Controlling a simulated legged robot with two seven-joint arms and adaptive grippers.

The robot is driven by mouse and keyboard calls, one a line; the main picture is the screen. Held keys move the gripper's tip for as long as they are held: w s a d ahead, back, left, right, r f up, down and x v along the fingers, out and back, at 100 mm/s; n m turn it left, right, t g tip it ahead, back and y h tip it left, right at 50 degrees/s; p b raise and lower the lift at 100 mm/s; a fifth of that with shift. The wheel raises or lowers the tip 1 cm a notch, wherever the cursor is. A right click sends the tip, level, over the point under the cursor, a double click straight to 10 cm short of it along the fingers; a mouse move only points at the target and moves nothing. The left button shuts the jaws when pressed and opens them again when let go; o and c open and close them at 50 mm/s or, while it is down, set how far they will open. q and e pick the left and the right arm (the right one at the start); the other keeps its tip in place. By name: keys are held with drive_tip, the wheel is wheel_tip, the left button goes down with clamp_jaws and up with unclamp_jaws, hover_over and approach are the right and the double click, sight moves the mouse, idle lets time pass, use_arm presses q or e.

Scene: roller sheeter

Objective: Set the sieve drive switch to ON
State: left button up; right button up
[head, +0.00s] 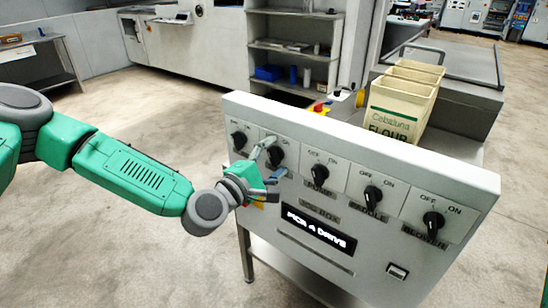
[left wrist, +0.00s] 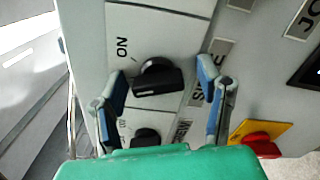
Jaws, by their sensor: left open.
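The sieve drive switch is a black rotary knob (left wrist: 158,78), second from the left on the grey control panel (head: 365,150). In the left wrist view, an ON label shows at its upper left, and a sieve label is partly hidden by a finger. Its grip bar runs roughly from one finger towards the other; I cannot tell which end points. In the head view, the knob (head: 276,155) is partly covered by my gripper. My left gripper (left wrist: 163,95) is open, with blue-padded fingers on either side of the knob and gaps visible. It also shows in the head view (head: 270,161). My right gripper is out of view.
Neighbouring knobs are the leftmost one (head: 239,140), the third (head: 320,175), the fourth (head: 372,195) and the blower knob (head: 433,221). A red button (left wrist: 263,146) on a yellow plate is close to the right finger. A flour container (head: 400,105) stands behind the panel.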

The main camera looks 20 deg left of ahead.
use_arm(q)
drive_tip(key=shift+a+f, duration=0.1)
drive_tip(key=shift+a, duration=0.2)
drive_tip(key=c, duration=1.2)
drive_tip(key=shift+o, duration=0.2)
drive_tip(key=m, duration=0.4)
drive_tip(key=shift+d, duration=0.1)
drive_tip(key=m, duration=0.4)
drive_tip(key=shift+s+f+m, duration=0.1)
drive_tip(key=shift+m, duration=0.3)
drive_tip(key=shift+f, duration=0.1)
